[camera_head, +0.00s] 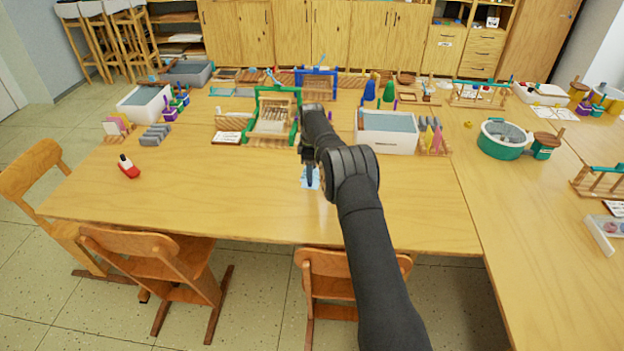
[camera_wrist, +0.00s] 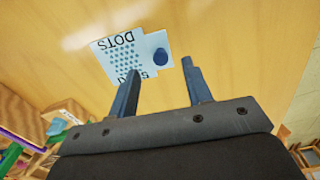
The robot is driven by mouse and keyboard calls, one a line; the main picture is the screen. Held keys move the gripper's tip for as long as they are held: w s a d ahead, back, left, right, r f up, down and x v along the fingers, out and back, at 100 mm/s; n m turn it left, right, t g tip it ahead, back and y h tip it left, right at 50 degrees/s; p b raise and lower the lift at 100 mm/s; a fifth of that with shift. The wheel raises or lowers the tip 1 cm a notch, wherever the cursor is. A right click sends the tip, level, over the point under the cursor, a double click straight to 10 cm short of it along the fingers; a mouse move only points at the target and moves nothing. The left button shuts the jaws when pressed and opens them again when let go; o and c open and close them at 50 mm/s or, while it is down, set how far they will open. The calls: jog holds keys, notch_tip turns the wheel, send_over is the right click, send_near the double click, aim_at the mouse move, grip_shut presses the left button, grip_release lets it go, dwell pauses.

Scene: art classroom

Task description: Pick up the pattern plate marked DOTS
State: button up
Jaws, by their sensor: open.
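The pattern plate marked DOTS (camera_wrist: 122,58) lies on the wooden table and shows a grid of blue dots. Its lettering appears upside down in the wrist view. A blue round knob (camera_wrist: 160,57) stands on a pale part at its right. A second lettered edge shows below the dots, partly hidden by a finger. My gripper (camera_wrist: 163,82) is open and empty, its fingertips close to the plate in the picture; I cannot tell the height gap. In the head view, the pale blue plate (camera_head: 311,178) is partly covered by my gripper (camera_head: 309,184).
A green-framed rack (camera_head: 272,115) and a white tub (camera_head: 387,132) stand behind my gripper. A red and white object (camera_head: 128,167) lies at the left. The table front around the plate is clear. Chairs (camera_head: 165,262) stand at the front edge.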

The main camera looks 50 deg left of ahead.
jog(key=f, duration=0.5)
jog(key=shift+s+a+f, duration=0.15)
jog(key=shift+s+a, duration=0.05)
jog(key=shift+a, duration=0.05)
grip_shut()
